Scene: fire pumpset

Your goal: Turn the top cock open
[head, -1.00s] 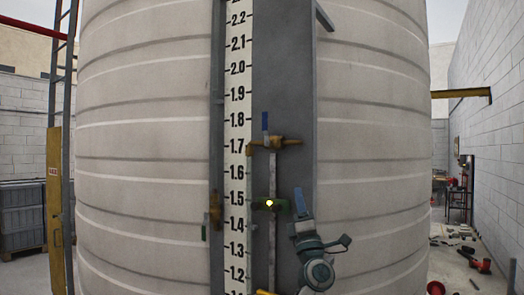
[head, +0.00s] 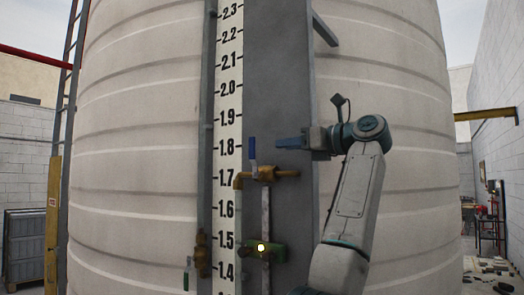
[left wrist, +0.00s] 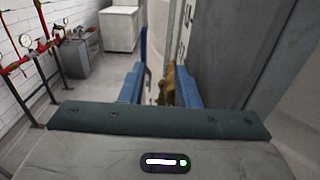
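The top cock is a brass fitting (head: 268,174) on the grey panel near the 1.7 mark, with a blue lever (head: 252,149) standing upright at its left. My left gripper (head: 280,143) points left, just above and to the right of the brass body, apart from the lever. In the left wrist view its two blue fingers (left wrist: 160,74) are spread with a gap. The brass fitting (left wrist: 166,84) shows in that gap beyond the fingers, and the blue lever (left wrist: 143,48) rises near the left finger. No contact can be made out. My right gripper is not in view.
A level scale (head: 228,145) runs up the big ribbed tank (head: 140,150). A bracket (head: 325,28) juts out above.

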